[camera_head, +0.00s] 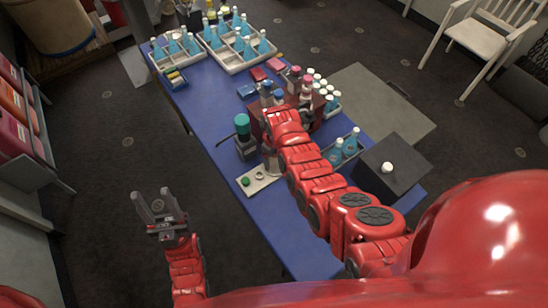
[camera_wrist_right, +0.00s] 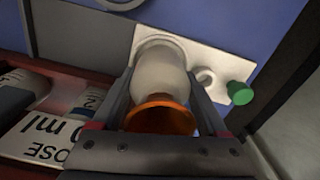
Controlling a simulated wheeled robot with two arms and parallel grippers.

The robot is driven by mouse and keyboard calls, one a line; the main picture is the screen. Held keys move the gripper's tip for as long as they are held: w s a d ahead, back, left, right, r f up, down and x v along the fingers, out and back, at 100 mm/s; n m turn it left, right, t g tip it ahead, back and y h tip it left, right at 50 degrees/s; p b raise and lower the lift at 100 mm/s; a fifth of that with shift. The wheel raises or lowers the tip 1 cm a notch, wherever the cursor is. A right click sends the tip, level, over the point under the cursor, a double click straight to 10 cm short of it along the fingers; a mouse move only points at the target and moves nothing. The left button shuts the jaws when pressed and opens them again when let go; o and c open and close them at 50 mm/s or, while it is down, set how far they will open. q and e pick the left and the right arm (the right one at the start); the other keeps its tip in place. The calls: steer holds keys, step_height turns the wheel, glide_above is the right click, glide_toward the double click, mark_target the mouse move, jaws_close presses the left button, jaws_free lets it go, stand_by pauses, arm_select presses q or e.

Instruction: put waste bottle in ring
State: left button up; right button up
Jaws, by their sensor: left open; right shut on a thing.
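The waste bottle (camera_wrist_right: 158,72) is whitish and translucent with an orange neck (camera_wrist_right: 160,116). My right gripper (camera_wrist_right: 160,100) is shut on it, neck toward the wrist camera. In the head view the bottle (camera_head: 270,162) shows partly beneath my right gripper (camera_head: 274,143). Its far end overlaps the white plate (camera_wrist_right: 220,58); I cannot tell whether it touches. A small pale ring (camera_wrist_right: 204,76) is on that plate, beside the bottle, next to a green cap (camera_wrist_right: 240,92). Any plate area under the bottle is hidden. My left gripper (camera_head: 157,215) is open and empty, left of the table.
A teal-topped bottle (camera_head: 243,138) stands left of the right gripper. A red rack (camera_head: 258,126) with bottles is close by. A black box (camera_head: 392,168) stands at the right, and bottle trays (camera_head: 236,62) at the far end. The table's near blue surface (camera_head: 285,225) is clear.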

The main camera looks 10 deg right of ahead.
steer(key=shift+f, duration=0.15)
steer(key=o, duration=1.3)
